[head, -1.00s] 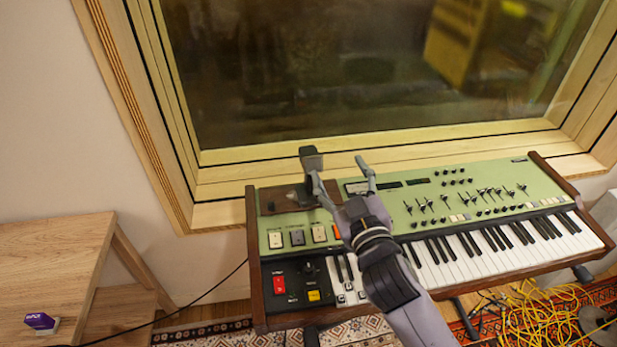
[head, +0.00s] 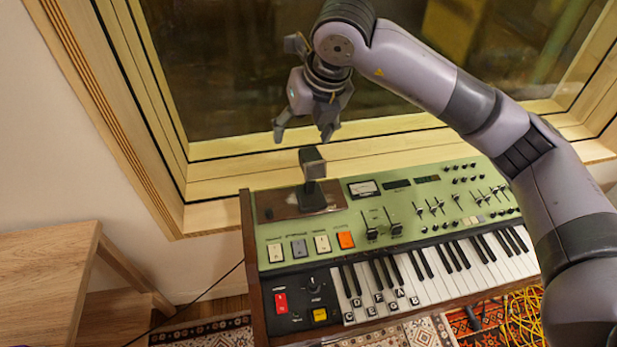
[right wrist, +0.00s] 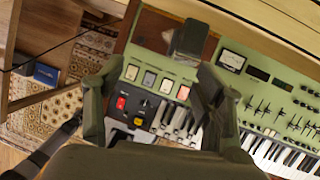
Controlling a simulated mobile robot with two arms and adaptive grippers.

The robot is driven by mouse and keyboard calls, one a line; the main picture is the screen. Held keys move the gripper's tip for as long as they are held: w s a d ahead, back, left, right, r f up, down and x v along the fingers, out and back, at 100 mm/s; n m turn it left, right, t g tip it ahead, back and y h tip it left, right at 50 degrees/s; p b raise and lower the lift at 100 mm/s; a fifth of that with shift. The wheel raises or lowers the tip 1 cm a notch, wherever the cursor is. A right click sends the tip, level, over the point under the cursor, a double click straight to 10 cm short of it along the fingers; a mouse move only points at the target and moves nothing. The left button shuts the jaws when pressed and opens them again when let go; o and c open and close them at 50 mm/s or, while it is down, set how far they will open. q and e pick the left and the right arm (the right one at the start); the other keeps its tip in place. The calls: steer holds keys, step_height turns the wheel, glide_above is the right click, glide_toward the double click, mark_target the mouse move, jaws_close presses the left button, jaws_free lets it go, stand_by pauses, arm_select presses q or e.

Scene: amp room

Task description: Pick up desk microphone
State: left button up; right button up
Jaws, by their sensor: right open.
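The desk microphone (head: 312,178) is a small dark stand with a boxy grey head. It stands upright on the brown panel at the back left of the green keyboard (head: 377,216). My right gripper (head: 305,136) is open, fingers pointing down, above the microphone and apart from it. In the right wrist view the microphone head (right wrist: 188,40) shows beyond and between the two spread fingers (right wrist: 155,108); its base is mostly hidden there. My left gripper is in neither current view.
A wooden window frame (head: 230,204) runs close behind the keyboard. A wooden table (head: 45,285) stands at the left. Yellow cables (head: 522,312) lie on the floor at the lower right. My right arm covers the keyboard's right end.

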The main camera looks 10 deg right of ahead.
mark_target(312, 156)
steer(key=shift+m+h, duration=0.4)
steer(key=shift+h, duration=0.5)
steer(key=w+d+f+p, duration=0.1)
steer(key=f, duration=0.2)
steer(key=w+d+f+p, duration=0.1)
steer(key=w+f, duration=0.1)
steer(key=f, duration=0.1)
steer(key=w+d+f+p, duration=0.1)
steer(key=w+f, duration=0.1)
steer(key=f, duration=0.1)
steer(key=shift+w+d+p, duration=0.1)
steer(key=shift+w+p, duration=0.15)
steer(key=shift+p, duration=0.05)
steer(key=shift+w+f, duration=0.1)
steer(key=shift+f, duration=0.15)
steer(key=p+x, duration=0.1)
steer(key=x, duration=0.2)
steer(key=p+x, duration=0.1)
steer(key=shift+s+f+p, duration=0.25)
steer(key=shift+f+p, duration=0.05)
steer(key=shift+f, duration=0.15)
steer(key=shift+w+f, duration=0.15)
steer(key=shift+f, duration=0.2)
steer(key=shift+t, duration=0.3)
steer(key=shift+c, duration=0.2)
steer(key=c, duration=1.5)
jaws_close()
